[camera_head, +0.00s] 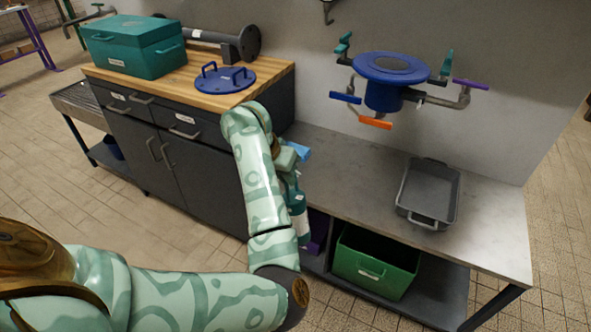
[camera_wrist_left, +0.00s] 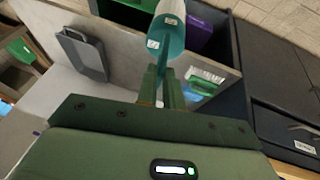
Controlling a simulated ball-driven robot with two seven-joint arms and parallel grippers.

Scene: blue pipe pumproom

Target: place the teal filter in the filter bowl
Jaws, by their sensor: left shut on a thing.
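The teal filter (camera_head: 296,203) hangs roughly upright below my left gripper (camera_head: 290,160), in front of the steel bench's left end and partly behind my arm. The filter bowl (camera_head: 384,97) is a blue wall-side vessel with a wide flange and a grey round centre, above the bench. It is well to the right of the filter and apart from it. My right gripper is out of view.
A blue lid (camera_head: 225,80) with handles lies on the wooden worktop (camera_head: 190,92) beside a teal box (camera_head: 135,47). Valve handles surround the bowl. A grey tray (camera_head: 428,193) sits on the steel bench (camera_head: 345,172); a green crate (camera_head: 375,262) stands below. Mid-bench is clear.

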